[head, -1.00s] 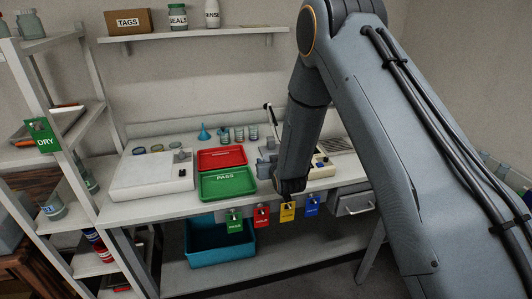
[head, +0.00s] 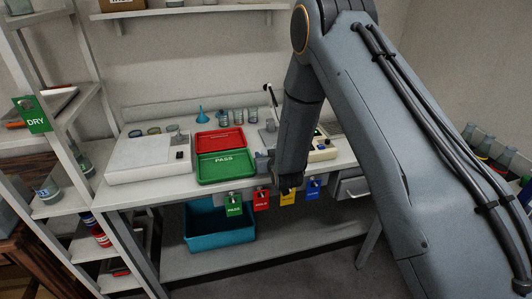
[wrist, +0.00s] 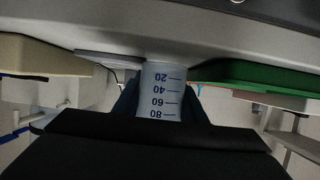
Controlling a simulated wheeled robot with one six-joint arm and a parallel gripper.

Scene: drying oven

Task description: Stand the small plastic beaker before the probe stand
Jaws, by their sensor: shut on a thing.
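The small plastic beaker (wrist: 160,92) is translucent with dark marks from 20 to 80. In the wrist view my gripper (wrist: 158,105) is shut on it, with dark fingers on both sides. In the head view a small grey cup (head: 262,161), which looks like this beaker, is upright beside the end of my arm, just right of the green PASS tray. I cannot tell whether its base touches the bench. A thin upright probe holder (head: 270,100), likely the probe stand, rises behind it; my arm hides part of that area.
The green PASS tray (head: 226,179) and a red tray (head: 219,132) lie left of the beaker. A beige meter (head: 323,152) sits right of my arm. Several glass beakers (head: 238,117) stand at the back. Coloured tags (head: 261,200) hang from the bench front.

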